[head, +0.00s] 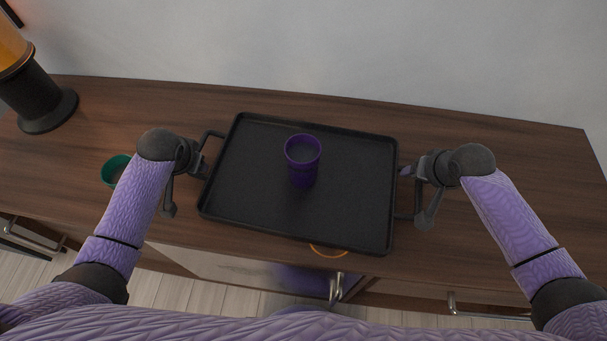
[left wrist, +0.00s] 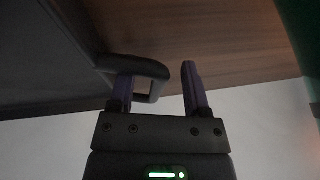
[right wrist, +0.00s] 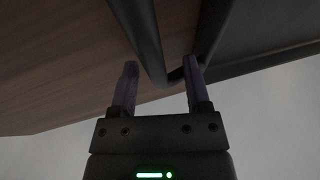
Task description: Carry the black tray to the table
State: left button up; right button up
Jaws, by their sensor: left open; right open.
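The black tray (head: 350,195) lies on a dark wooden cabinet top, slightly turned, with a bar handle at each short side. A purple cup (head: 303,160) stands upright on it, near the middle. My left gripper (head: 205,168) is open at the tray's left handle; in the left wrist view part of the handle (left wrist: 140,66) lies between the fingers (left wrist: 157,85). My right gripper (head: 407,171) is open at the right handle; in the right wrist view the handle bar (right wrist: 147,45) runs between the fingers (right wrist: 160,78). No separate table is recognisable.
A green cup (head: 114,170) stands left of the tray, close to my left arm. A lamp with a black base (head: 38,98) stands at the far left. An orange curved edge (head: 328,251) shows at the tray's front edge. The cabinet top (head: 520,150) is clear at the right.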

pick_arm(q)
grip_shut()
pick_arm(e)
grip_shut()
pick_arm(q)
jog(key=shift+r, duration=0.1)
dwell(1.0)
